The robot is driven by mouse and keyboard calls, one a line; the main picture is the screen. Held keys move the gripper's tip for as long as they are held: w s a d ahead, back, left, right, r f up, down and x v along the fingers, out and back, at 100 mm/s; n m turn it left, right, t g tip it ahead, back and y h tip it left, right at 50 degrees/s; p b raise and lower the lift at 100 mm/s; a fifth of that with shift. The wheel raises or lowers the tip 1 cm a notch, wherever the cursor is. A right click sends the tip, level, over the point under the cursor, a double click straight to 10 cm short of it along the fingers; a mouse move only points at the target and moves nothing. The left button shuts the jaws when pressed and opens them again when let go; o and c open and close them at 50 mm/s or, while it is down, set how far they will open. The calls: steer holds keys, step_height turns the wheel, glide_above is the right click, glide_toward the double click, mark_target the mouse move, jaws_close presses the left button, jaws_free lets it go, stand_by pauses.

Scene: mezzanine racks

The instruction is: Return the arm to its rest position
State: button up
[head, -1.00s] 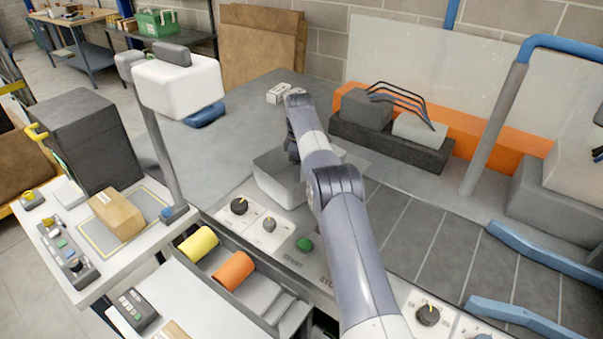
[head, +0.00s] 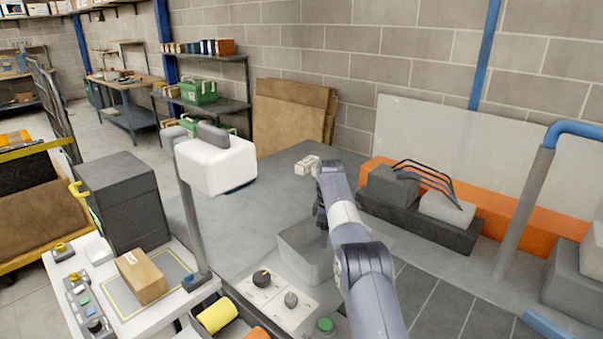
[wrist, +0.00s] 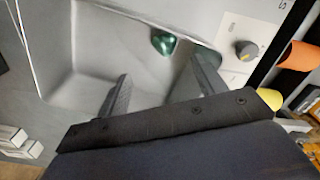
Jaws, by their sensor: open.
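My arm reaches across the middle of the head view, with its wrist beside a pale grey bin (head: 298,254). My gripper is hard to make out there, hidden by the arm. In the wrist view my gripper (wrist: 162,88) is open, its two dark fingers spread apart. The grey bin (wrist: 62,52) fills much of that view beyond the fingers. A shiny green object (wrist: 164,42) lies inside the bin, apart from the fingers. Nothing shows between the fingers.
A control panel with knobs (head: 262,278) and a green button (head: 325,324) lies in front of the bin. A scale post with a white head (head: 216,165) and a cardboard box (head: 141,277) stand left. Grey blocks (head: 392,187) stand right. Small white boxes (head: 308,164) sit behind my wrist.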

steer(key=shift+f+b, duration=0.45)
steer(key=shift+f, duration=2.3)
